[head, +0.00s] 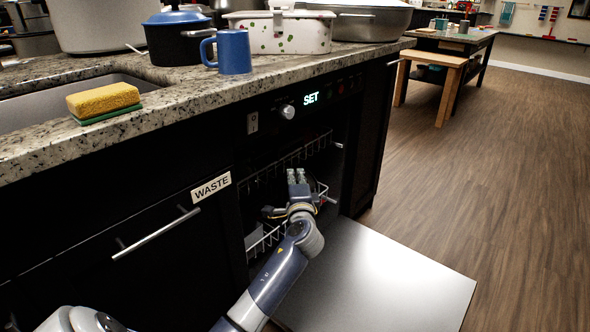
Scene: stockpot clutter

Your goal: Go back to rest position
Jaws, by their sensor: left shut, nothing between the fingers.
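My left gripper (297,176) is shut and empty. It points away from me, in front of the opening of the dishwasher below the counter. My left arm reaches up to it from the bottom of the view, over the lowered dishwasher door (385,285). A white wire rack (262,243) shows inside the dishwasher, beside and behind the gripper. I cannot tell whether the gripper touches the rack. My right gripper is not in view.
The granite counter (190,95) holds a blue mug (234,52), a dark pot with a blue lid (177,40), a speckled container (278,36) and a yellow-green sponge (103,100). A drawer handle (157,233) sticks out at left. Wood floor (500,170) is free at right.

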